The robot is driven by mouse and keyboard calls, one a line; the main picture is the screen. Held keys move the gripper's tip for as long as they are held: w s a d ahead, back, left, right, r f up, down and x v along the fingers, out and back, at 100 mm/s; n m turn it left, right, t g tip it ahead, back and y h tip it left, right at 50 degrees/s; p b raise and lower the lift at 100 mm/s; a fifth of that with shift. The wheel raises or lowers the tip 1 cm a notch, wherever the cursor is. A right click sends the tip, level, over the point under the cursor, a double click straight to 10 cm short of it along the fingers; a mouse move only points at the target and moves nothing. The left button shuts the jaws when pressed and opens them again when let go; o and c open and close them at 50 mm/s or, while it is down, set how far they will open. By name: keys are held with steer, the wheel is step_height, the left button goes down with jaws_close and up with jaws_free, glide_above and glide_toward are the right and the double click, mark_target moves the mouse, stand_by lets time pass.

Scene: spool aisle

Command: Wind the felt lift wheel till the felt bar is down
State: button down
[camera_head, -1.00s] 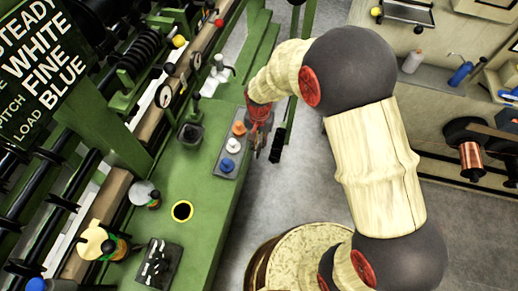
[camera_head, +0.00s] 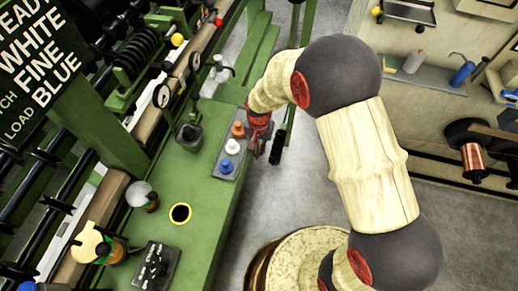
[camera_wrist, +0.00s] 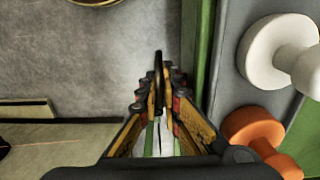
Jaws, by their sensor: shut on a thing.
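My gripper (camera_head: 259,150) is at the right edge of the green machine bench, beside the row of coloured knobs. In the wrist view its fingers (camera_wrist: 159,95) are close together on a thin dark part (camera_wrist: 158,66), seen nearly edge-on. I cannot tell whether this part belongs to the felt lift wheel. A black, brush-like piece (camera_head: 277,148) hangs just right of the gripper in the head view. I cannot make out the felt bar or its height.
A grey plate carries orange (camera_head: 238,129), white (camera_head: 233,146) and blue (camera_head: 227,167) knobs. The white knob (camera_wrist: 270,52) and orange knob (camera_wrist: 255,132) are close right of my fingers. Grey floor is open between bench and shelves.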

mark_target(258, 151)
stand_by(0.3)
steer(key=shift+s+t+h+b, duration=0.1)
steer(key=shift+t+h+b, duration=0.25)
steer(key=shift+t, duration=0.35)
steer(key=c, duration=2.3)
jaws_free()
steer(key=shift+r, duration=0.1)
steer(key=r, duration=0.4)
steer(key=s+r, duration=0.1)
steer(key=r, duration=0.6)
steer(key=shift+s+a+r, duration=0.25)
steer(key=shift+a+r, duration=0.05)
steer(key=shift+r, duration=0.1)
